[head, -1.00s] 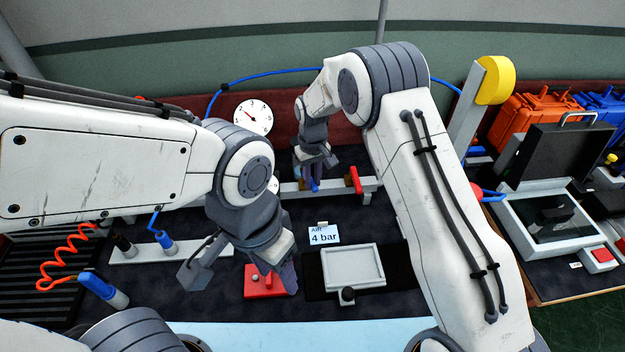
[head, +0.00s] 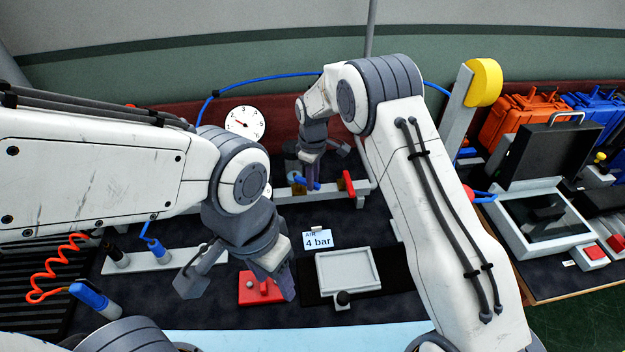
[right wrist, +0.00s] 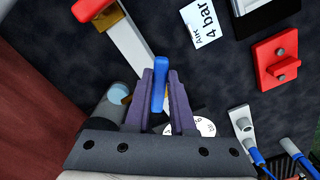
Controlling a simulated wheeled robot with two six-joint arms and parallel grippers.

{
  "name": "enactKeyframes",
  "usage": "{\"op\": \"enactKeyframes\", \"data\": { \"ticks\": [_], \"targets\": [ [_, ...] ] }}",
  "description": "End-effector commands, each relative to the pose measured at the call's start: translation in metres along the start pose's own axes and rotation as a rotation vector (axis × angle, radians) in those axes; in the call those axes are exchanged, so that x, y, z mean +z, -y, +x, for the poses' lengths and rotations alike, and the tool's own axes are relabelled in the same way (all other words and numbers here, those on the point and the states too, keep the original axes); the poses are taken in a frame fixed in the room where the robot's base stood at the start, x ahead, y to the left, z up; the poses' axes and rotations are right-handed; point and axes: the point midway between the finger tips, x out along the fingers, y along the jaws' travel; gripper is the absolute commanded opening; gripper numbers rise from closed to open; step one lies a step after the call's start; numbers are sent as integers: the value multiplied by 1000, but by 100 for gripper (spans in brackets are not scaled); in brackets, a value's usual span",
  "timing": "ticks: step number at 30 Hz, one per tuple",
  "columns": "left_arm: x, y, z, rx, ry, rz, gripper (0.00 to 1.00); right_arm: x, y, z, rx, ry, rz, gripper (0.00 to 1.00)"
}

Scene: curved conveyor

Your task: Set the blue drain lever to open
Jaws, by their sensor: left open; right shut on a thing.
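The blue drain lever (head: 303,183) sits on the pale pipe bar (head: 325,193) at the back of the bench, left of a red lever (head: 348,184). My right gripper (head: 312,172) is at the blue lever from above. In the right wrist view the blue lever (right wrist: 160,80) stands between the purple fingers (right wrist: 161,98), which are shut on it. Part of the lever and its pivot are hidden by the fingers. My left gripper (head: 238,284) is open and empty, above the front of the bench beside a red block (head: 260,290).
A round gauge (head: 244,123) stands behind the bar. A card (head: 317,240) reads "AIR 4 bar". A grey tray (head: 347,270) lies in front of it. Blue-handled fittings (head: 157,250) are at the left. An open black case (head: 553,160) is at the right.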

Motion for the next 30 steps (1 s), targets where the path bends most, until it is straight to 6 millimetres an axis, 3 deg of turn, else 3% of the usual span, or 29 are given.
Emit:
{"op": "enactKeyframes", "data": {
  "ticks": [13,14,15,16,25,30],
  "targets": [
    [0,0,0,0,0,0,52,-2,-2,-2,6,-7,-7,0],
    [0,0,0,0,0,0,52,-2,-2,-2,6,-7,-7,34],
    [0,0,0,0,0,0,52,-2,-2,-2,6,-7,-7,49],
    [0,0,0,0,0,0,52,-2,-2,-2,5,-7,-7,52],
    [0,0,0,0,0,0,52,-1,-1,-2,2,-3,-7,52],
    [0,0,4,0,0,0,52,-1,-2,-17,4,-5,-7,52]
  ]
}}
